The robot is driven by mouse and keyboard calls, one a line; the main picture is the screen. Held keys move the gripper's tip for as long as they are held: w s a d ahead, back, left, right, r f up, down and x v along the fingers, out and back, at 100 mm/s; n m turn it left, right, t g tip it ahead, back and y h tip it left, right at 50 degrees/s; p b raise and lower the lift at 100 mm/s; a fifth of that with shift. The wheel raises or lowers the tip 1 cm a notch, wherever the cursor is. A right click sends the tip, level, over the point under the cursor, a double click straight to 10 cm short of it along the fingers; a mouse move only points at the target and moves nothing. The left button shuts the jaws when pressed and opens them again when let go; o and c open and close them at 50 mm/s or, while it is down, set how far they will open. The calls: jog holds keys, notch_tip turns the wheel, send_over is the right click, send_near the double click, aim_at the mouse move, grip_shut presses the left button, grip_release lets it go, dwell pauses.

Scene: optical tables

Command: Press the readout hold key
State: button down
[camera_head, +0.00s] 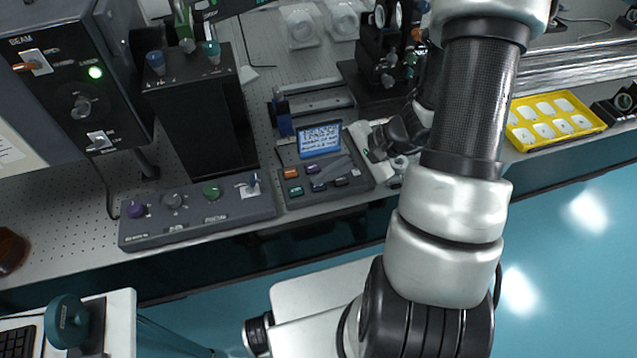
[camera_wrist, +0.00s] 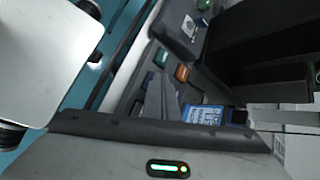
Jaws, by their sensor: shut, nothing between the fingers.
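The readout unit (camera_head: 325,180) is a dark grey box at the table's front edge, with a lit blue screen (camera_head: 320,140) behind its keys. An orange key (camera_head: 291,173), a purple key (camera_head: 313,169) and a teal key (camera_head: 296,190) show on it; I cannot read which is the hold key. My gripper (camera_head: 335,168) is shut and empty, its grey fingers over the key panel; I cannot tell whether they touch a key. The wrist view shows the fingers (camera_wrist: 163,92) beside the orange key (camera_wrist: 182,72) and teal key (camera_wrist: 161,56), with the screen (camera_wrist: 205,115) beyond. Other keys are partly hidden.
A control box (camera_head: 195,212) with coloured knobs stands just left of the readout. A black box (camera_head: 205,125) rises behind it, and an optics mount (camera_head: 385,75) stands behind the readout. A yellow tray (camera_head: 553,121) lies to the right.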

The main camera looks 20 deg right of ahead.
aim_at(324, 185)
jog(key=shift+r, duration=0.1)
jog(key=shift+r+p, duration=0.5)
jog(key=shift+r, duration=0.2)
jog(key=shift+r, duration=0.1)
jog(key=shift+r+p, duration=1.65)
jog(key=shift+r, duration=0.75)
